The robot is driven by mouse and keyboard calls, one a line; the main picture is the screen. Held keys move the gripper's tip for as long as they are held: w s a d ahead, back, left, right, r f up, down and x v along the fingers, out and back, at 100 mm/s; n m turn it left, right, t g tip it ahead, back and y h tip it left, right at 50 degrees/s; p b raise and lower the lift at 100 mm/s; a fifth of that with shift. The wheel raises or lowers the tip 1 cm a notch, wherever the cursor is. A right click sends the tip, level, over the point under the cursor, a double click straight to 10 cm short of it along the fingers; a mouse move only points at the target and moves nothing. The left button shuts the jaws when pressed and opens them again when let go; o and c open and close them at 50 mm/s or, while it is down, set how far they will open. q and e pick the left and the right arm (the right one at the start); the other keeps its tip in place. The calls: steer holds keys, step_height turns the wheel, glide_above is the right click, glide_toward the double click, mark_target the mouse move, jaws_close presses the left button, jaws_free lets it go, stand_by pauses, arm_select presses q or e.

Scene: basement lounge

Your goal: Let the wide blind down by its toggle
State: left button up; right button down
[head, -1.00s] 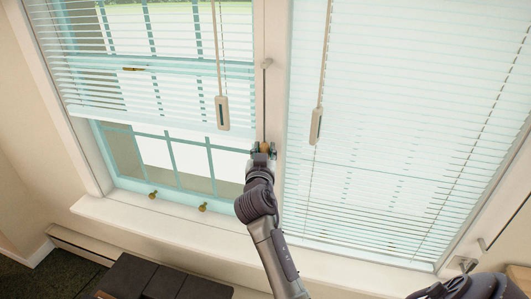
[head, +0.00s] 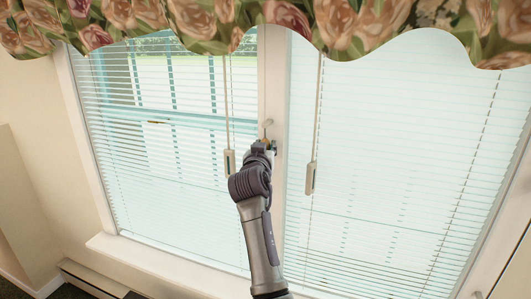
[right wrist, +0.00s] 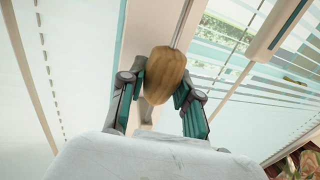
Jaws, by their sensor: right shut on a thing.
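The wooden toggle (right wrist: 165,76) is tan and rounded, hanging on a thin cord that shows above it in the right wrist view. My right gripper (head: 265,147) is shut on it, with a finger on each side. In the head view it is in front of the white post between two blinds, just below a small fitting (head: 268,124). The left-hand blind (head: 165,180) is down, its slats reaching near the sill. The right-hand blind (head: 390,170) is also down. My left gripper is out of view.
A pale wand handle (head: 229,163) hangs left of my gripper and another (head: 311,178) hangs to its right, both close by. A flowered valance (head: 340,22) crosses the top. The white sill (head: 160,256) runs below; the wall at left is bare.

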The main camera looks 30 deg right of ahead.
steer(key=shift+r, duration=0.45)
steer(key=c, duration=1.2)
jaws_free()
steer(key=shift+c, duration=0.2)
steer(key=o, duration=0.5)
steer(key=shift+f, duration=0.2)
steer(key=shift+s+a, duration=0.1)
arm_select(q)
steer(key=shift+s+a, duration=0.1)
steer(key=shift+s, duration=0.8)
arm_select(e)
steer(key=v, duration=0.7)
